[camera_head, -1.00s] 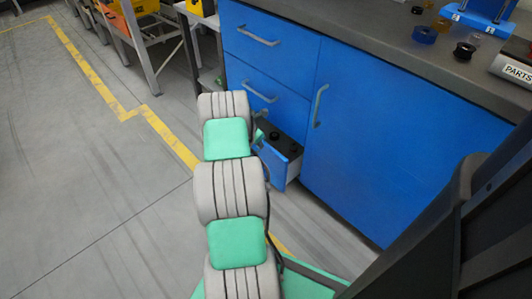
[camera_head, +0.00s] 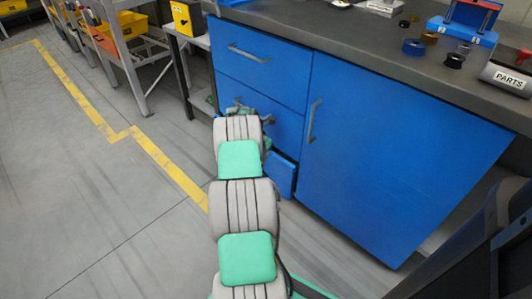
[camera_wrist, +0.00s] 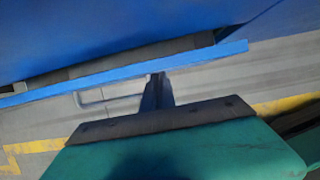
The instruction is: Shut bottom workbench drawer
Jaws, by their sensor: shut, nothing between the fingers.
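The blue bottom drawer (camera_head: 281,175) of the workbench (camera_head: 395,150) stands slightly out, with a dark gap above its front in the head view. My arm hides its left part. In the wrist view the drawer front (camera_wrist: 205,58) is a narrow blue strip seen from above, with a dark slot between it and the cabinet face. My gripper (camera_wrist: 157,80) is shut and empty. Its fingertips are at the outer side of that strip and look to be touching it. In the head view the gripper is mostly hidden by my arm.
Two blue drawers, the top one (camera_head: 262,70) shut, are above, and a large cabinet door is to the right. A table with a yellow bin (camera_head: 132,24) stands at the left. The grey floor with yellow lines (camera_head: 80,90) is clear on the left.

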